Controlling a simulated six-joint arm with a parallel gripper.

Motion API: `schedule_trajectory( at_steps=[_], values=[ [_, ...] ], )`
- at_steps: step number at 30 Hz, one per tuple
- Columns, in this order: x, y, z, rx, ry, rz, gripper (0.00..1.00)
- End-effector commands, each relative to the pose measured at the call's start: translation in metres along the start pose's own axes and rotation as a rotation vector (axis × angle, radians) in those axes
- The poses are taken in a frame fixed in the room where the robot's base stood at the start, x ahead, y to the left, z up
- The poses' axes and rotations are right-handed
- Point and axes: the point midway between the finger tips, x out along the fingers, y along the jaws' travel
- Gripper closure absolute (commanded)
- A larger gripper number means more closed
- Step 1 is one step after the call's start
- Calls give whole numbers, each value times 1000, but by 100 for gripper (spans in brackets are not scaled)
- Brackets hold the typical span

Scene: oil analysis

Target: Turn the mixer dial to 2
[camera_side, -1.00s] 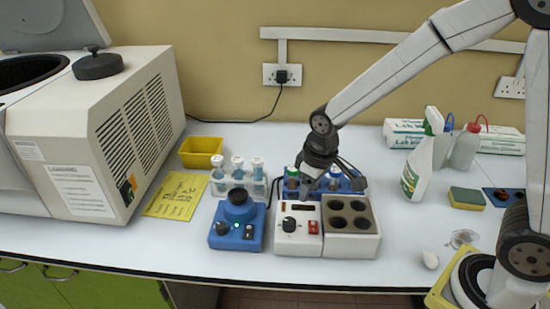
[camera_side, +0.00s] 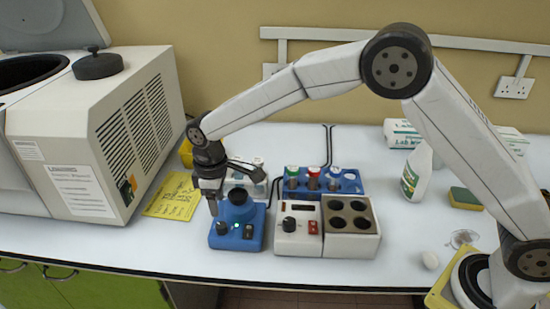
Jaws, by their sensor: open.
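The mixer (camera_side: 237,236) is a small blue box with a black round cup on top, left of the middle of the bench. The dial's setting is too small to read. My gripper (camera_side: 213,208) is open and points down, just above and behind the dial. Its fingers look close to the dial, but I cannot tell whether they touch it. The gripper and wrist hide part of the tube rack behind the mixer.
A white heater block (camera_side: 297,243) with a dark knob and several wells stands right of the mixer. A blue rack (camera_side: 350,182) of capped tubes is behind it. A large centrifuge (camera_side: 95,135) fills the left. A yellow note (camera_side: 172,196) lies between. The bench front is clear.

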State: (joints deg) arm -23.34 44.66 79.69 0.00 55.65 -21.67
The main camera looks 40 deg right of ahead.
Motion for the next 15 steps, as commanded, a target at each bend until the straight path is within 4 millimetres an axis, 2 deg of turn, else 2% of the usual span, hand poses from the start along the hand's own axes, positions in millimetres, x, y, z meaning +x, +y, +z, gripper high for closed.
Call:
schedule_trajectory(
  at_steps=[8,15],
  values=[
    [4,0,0,-1,-1,-1,42],
    [23,0,0,0,-3,-1,42]
  ],
)
